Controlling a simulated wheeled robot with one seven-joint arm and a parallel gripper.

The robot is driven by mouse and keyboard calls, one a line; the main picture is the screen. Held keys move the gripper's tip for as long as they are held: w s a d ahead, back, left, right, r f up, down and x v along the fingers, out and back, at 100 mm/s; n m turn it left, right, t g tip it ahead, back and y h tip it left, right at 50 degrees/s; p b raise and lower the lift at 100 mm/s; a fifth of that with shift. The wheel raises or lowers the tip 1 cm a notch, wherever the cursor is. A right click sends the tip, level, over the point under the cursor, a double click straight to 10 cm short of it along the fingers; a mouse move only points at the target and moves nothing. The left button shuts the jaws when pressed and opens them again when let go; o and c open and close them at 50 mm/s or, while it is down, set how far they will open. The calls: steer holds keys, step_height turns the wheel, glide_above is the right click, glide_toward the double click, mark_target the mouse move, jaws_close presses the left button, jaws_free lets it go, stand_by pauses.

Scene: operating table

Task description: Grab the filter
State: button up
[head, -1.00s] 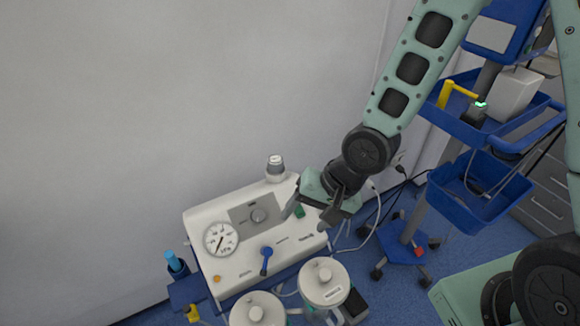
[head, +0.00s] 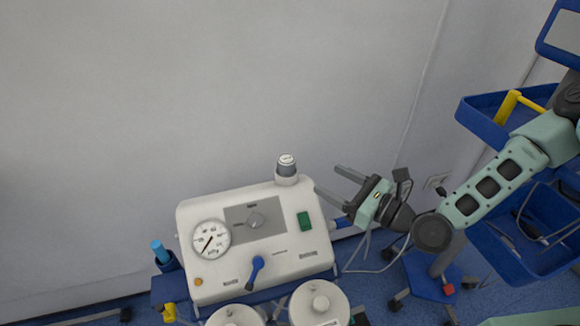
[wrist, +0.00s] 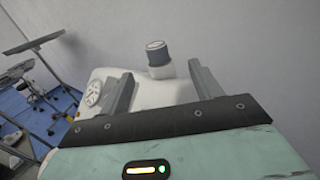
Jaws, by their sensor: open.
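The filter (head: 286,168) is a small grey and white cylinder with a pale top. It stands upright on the back right corner of the white suction machine (head: 200,280). My gripper (head: 332,180) is open and empty, to the right of the filter, with its fingers pointing left toward it. In the wrist view the filter (wrist: 157,54) appears beyond and between the two open fingers of my gripper (wrist: 162,80), apart from both.
The machine's front has a round gauge (head: 211,239), a blue lever (head: 255,268) and a green switch (head: 304,221). White-lidded jars (head: 319,302) stand below. A blue cart tray (head: 490,110) is at right. The wall behind is bare.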

steer(key=p, duration=0.2)
glide_toward(280, 158)
steer(key=w+a, duration=0.2)
steer(key=w, duration=0.1)
steer(key=w+a, duration=0.1)
steer(key=shift+w+f, duration=0.2)
steer(key=shift+s+a+f+p+x, duration=0.15)
steer(key=shift+p+x, duration=0.25)
steer(key=shift+x, duration=0.9)
steer(key=shift+s+a+f+p+x, duration=0.1)
steer(key=shift+p+x, duration=0.3)
steer(key=shift+x, duration=0.9)
steer(key=c, duration=1)
